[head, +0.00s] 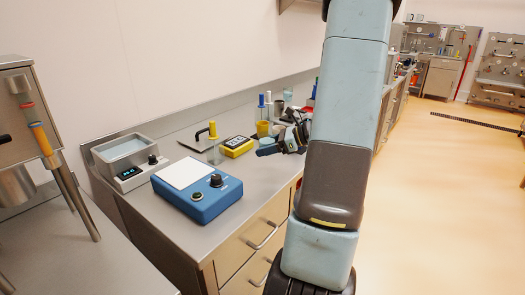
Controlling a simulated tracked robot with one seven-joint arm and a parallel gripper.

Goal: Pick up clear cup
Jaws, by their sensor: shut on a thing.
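My gripper (268,147) is over the middle of the steel counter (237,178), reaching left from my arm. Its dark body and blue finger show, small and partly overlapping other things. It is shut on a small pale bluish, see-through thing (267,141), which looks like the clear cup. Most of that thing is hidden by the fingers, and I cannot tell whether it touches the counter. A yellow cup (263,128) stands just behind the gripper. Another pale teal cup (288,94) stands farther back.
A yellow device (237,147), a blue device with a white plate (197,189) and a grey bath with a display (125,160) stand to the left. Bottles with blue and yellow tops (266,103) stand behind. The counter's front is clear. A hopper stand (30,130) is at far left.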

